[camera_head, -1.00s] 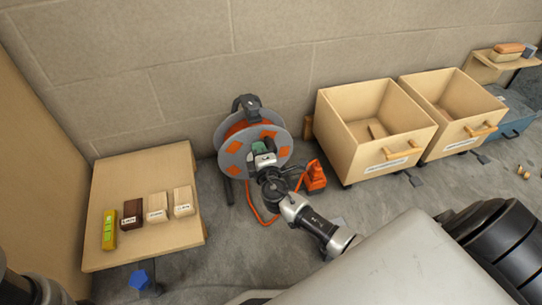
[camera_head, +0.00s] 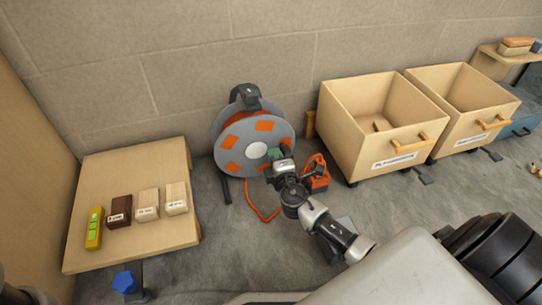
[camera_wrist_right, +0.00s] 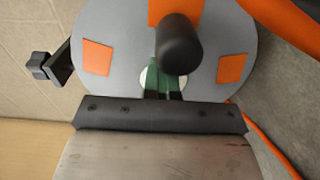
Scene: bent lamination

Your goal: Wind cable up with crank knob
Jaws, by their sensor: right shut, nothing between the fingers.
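The cable reel (camera_head: 256,150) stands on the floor against the wall, with a grey disc, orange patches and a black top handle. Its black crank knob (camera_wrist_right: 180,42) sticks out toward the camera in the right wrist view; in the head view I cannot make it out. My right gripper (camera_head: 276,154) is in front of the disc's right side. Its green fingertips (camera_wrist_right: 163,77) are shut and empty, just below the knob in the wrist view; I cannot tell whether they touch it. Orange cable (camera_head: 262,213) loops on the floor below the reel. My left gripper is out of view.
An orange-and-black device (camera_head: 317,175) lies right of the reel. Two wooden bins (camera_head: 352,140) stand farther right. A low wooden table (camera_head: 125,168) with several small blocks is at left. A blue knob (camera_head: 125,282) stands at the front left. Floor between table and reel is partly free.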

